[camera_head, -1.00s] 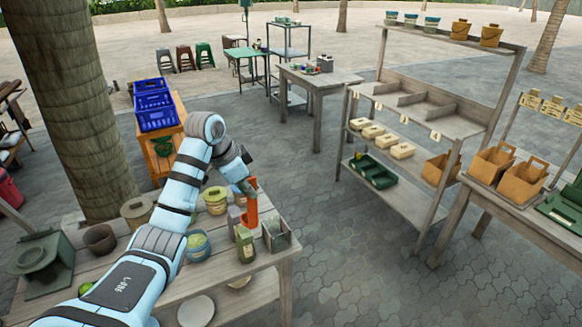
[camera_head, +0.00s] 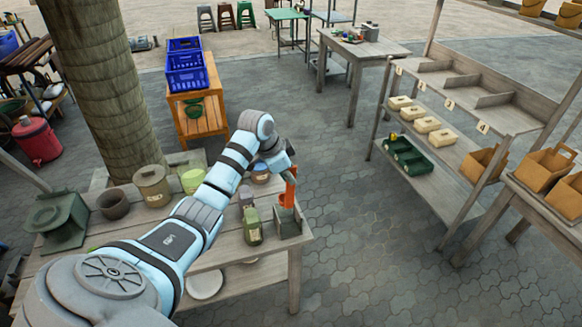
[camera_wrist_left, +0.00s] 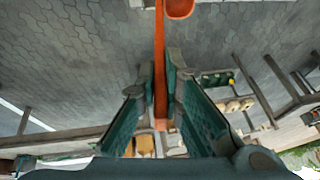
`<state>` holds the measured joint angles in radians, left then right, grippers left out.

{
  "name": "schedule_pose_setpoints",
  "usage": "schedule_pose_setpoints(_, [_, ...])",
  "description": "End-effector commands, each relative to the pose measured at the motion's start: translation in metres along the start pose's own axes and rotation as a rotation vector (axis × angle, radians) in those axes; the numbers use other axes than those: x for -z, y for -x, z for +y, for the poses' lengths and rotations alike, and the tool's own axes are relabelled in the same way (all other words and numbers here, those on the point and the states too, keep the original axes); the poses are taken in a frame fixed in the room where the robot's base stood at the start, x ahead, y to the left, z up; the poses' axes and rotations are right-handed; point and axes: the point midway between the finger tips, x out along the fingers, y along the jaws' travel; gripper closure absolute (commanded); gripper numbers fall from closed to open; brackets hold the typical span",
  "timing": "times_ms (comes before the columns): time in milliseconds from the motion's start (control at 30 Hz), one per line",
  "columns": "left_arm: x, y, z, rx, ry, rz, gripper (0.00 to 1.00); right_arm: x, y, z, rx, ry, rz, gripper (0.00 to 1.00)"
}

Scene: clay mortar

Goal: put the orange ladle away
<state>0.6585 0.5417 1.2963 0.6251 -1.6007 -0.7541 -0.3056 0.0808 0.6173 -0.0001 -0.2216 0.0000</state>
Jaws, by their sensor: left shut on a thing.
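The orange ladle (camera_head: 290,190) is held by my left gripper (camera_head: 280,165), which is shut on it, over the right front corner of the near table. In the left wrist view, the ladle's orange handle (camera_wrist_left: 160,70) runs between the two fingers of my left gripper (camera_wrist_left: 160,88), with its bowl (camera_wrist_left: 181,8) at the top edge. A grey open-topped holder (camera_head: 289,228) stands at that table corner, right under the ladle. I cannot tell whether the ladle's lower end is inside the holder or just above it. My right gripper is not in view.
A green carton (camera_head: 252,227) stands close left of the holder. Jars and pots, such as a lidded pot (camera_head: 152,186), stand farther left on the near table (camera_head: 225,252). A shelf (camera_head: 430,172) with a green tray (camera_head: 408,158) stands to the right across open paving.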

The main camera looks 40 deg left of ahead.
Motion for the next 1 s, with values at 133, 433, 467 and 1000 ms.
schedule_pose_setpoints(133, [-0.009,-0.022,0.004,-0.002,0.001,-0.001,1.00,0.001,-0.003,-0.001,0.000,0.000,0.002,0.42])
schedule_pose_setpoints(433, [-0.027,-0.066,0.011,-0.001,0.000,-0.001,1.00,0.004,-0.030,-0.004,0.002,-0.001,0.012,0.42])
schedule_pose_setpoints(467, [-0.029,-0.070,0.012,-0.001,0.001,-0.001,1.00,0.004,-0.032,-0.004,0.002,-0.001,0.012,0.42])
schedule_pose_setpoints(1000, [-0.040,-0.097,0.016,0.000,-0.001,0.000,1.00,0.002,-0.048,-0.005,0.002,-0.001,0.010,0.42])
